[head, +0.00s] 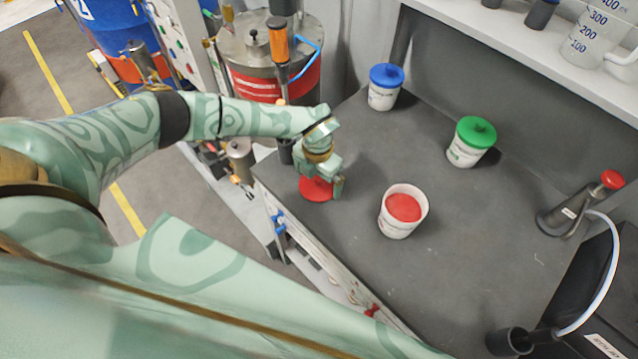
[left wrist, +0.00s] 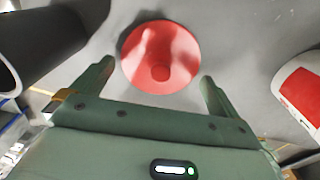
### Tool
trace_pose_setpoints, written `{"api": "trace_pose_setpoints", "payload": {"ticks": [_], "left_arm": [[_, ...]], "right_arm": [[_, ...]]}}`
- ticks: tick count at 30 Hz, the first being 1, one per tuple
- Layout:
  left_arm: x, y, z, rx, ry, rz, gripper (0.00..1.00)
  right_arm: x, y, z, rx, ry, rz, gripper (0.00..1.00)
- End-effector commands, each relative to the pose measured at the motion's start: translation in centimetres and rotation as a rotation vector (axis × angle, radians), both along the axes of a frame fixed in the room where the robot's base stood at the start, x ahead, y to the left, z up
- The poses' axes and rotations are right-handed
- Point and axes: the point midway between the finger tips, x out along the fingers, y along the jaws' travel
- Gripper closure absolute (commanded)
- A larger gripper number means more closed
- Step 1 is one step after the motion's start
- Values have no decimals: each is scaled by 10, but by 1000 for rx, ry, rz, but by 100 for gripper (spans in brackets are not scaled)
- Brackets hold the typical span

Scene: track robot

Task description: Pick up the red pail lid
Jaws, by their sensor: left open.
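The red pail lid (head: 314,190) lies on the dark grey bench near its left edge. My left gripper (head: 320,181) is right above it and hides part of it. In the left wrist view the lid (left wrist: 160,56) is a red disc with a round knob, lying just past and between the two open fingers of the left gripper (left wrist: 157,84). The fingers look empty, and I cannot tell whether they touch the lid. An open white pail with red contents (head: 403,208) stands to the right of the gripper. My right gripper is not in view.
A white pail with a blue lid (head: 385,87) and one with a green lid (head: 471,142) stand farther back on the bench (head: 480,240). A metal dispenser with a red knob (head: 581,205) is at the right. A steel drum (head: 262,60) stands beyond the bench's left edge.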

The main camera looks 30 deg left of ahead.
Motion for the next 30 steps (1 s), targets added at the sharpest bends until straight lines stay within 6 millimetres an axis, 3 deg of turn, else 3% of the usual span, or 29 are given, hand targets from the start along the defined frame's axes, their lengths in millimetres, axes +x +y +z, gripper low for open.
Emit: {"api": "trace_pose_setpoints", "payload": {"ticks": [3, 9, 10, 13, 23, 30], "left_arm": [[0, 0, -11, 0, 0, 0, 0], [0, 0, -11, 0, -1, 0, 0], [0, 0, -11, 0, -1, 0, 3], [0, 0, -11, 0, -1, 0, 31], [0, 0, -10, 0, -1, 0, 31], [1, 0, 15, -1, -4, 0, 31]], "right_arm": [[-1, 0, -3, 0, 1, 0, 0], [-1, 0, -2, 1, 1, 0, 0], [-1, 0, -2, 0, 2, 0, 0], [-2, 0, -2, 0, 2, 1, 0], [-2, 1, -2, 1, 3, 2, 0], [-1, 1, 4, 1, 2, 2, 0]]}}
